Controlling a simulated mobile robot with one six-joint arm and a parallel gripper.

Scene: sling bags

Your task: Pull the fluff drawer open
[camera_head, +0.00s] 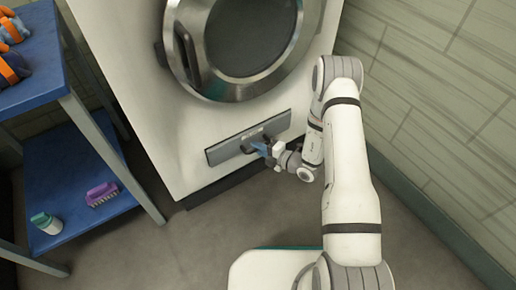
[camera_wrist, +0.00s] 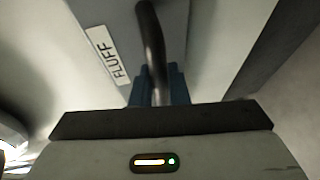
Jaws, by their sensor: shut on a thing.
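The fluff drawer (camera_head: 225,151) is a grey panel low on the front of the white machine. It sits flush or nearly flush with the front; I cannot tell if there is a small gap. In the wrist view its grey front (camera_wrist: 180,30) carries a white label (camera_wrist: 107,54) reading FLUFF and a dark curved bar handle (camera_wrist: 152,45). My gripper (camera_head: 262,147) is at the drawer front, and its blue fingers (camera_wrist: 160,88) are shut on the handle. The fingers and my wrist hide part of the handle.
The white machine (camera_head: 140,90) has a round door (camera_head: 250,40) with a metal rim above the drawer. A blue shelf (camera_head: 70,205) at the left holds a purple brush (camera_head: 102,193) and a green-and-white bottle (camera_head: 46,222). A tiled wall (camera_head: 450,70) is at the right. The floor before the drawer is clear.

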